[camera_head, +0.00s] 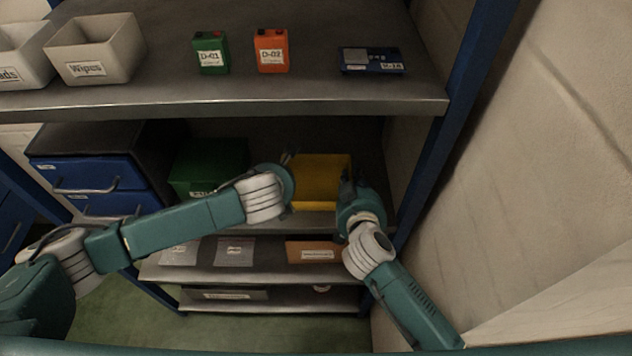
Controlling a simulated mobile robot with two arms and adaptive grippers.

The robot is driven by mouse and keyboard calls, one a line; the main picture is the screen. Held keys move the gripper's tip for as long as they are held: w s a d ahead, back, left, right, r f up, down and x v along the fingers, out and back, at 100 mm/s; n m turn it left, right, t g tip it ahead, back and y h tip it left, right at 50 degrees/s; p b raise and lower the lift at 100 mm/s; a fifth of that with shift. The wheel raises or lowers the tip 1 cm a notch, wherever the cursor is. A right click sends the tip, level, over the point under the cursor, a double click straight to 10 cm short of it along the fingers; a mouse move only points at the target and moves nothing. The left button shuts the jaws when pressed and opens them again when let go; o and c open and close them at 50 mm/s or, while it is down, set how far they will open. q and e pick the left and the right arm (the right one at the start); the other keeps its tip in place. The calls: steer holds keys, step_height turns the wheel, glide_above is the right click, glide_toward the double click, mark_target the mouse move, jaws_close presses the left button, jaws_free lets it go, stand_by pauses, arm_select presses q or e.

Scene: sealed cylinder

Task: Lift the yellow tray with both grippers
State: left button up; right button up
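The yellow tray (321,181) sits on the middle shelf of the rack, below the upper shelf. My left gripper (289,160) is at the tray's left side, mostly hidden behind its own wrist. My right gripper (347,182) is at the tray's right side, a dark shape in front of the right edge. Whether either gripper touches the tray, and whether the fingers are open or shut, I cannot tell. The tray's left and right ends are partly covered by my wrists.
A green bin (207,166) stands left of the tray, beside blue drawers (100,180). The upper shelf (250,103) overhangs the tray and holds green (210,52) and orange (271,50) canisters. A blue post (437,140) and a wall (540,170) stand close on the right.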

arm_select(q)
jaws_close()
arm_select(e)
jaws_close()
arm_select(q)
steer(key=shift+r, duration=0.15)
arm_select(e)
steer(key=shift+r, duration=0.2)
